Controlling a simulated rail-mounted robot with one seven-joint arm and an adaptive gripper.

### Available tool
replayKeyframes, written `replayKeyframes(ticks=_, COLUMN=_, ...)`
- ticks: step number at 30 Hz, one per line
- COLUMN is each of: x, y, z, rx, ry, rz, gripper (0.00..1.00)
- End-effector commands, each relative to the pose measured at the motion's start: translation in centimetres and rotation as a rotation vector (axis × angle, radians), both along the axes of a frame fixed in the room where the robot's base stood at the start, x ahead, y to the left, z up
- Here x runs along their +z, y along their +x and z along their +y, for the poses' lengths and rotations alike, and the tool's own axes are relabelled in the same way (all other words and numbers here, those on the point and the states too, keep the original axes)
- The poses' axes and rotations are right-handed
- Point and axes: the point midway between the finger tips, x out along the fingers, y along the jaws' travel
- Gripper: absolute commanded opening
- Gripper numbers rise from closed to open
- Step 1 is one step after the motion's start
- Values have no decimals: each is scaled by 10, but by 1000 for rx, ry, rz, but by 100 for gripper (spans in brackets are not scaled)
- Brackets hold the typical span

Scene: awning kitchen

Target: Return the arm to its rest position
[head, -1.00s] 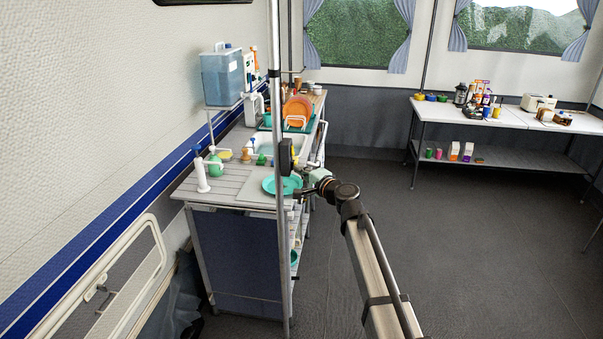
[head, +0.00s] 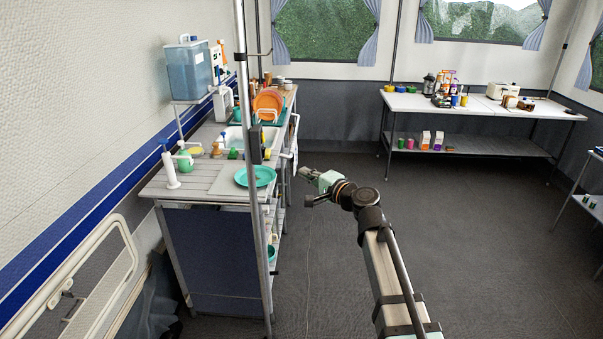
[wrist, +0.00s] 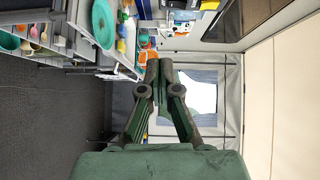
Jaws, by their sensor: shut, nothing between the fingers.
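My gripper (head: 304,173) is at the end of my arm in the head view, out over open floor to the right of the kitchen unit (head: 205,265). In the wrist view my gripper (wrist: 159,66) has its fingertips together with nothing between them. A teal plate (head: 255,176) lies on the near end of the counter, to the left of my gripper and apart from it. The plate also shows at the upper left of the wrist view (wrist: 103,22).
A metal pole (head: 245,90) stands in front of the counter. Orange plates (head: 268,103) stand in a rack by the sink. A long table (head: 465,108) with several items is at the back right. The dark floor (head: 330,245) around my arm is clear.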

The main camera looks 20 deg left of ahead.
Motion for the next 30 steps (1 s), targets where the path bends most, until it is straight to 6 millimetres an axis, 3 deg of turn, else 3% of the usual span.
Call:
replayKeyframes(ticks=11, x=0, y=-1, z=0, rx=7, ry=-8, rz=-8, gripper=0)
replayKeyframes(ticks=16, x=-27, y=-22, z=1, rx=73, ry=-177, rz=-67, gripper=0)
replayKeyframes(ticks=20, x=-100, y=-44, z=-12, rx=135, ry=-384, rz=-66, gripper=0)
replayKeyframes(ticks=23, x=-165, y=-60, z=-34, rx=177, ry=-532, rz=-33, gripper=0)
replayKeyframes(ticks=30, x=-310, y=-112, z=-100, rx=290, ry=-831, rz=91, gripper=0)
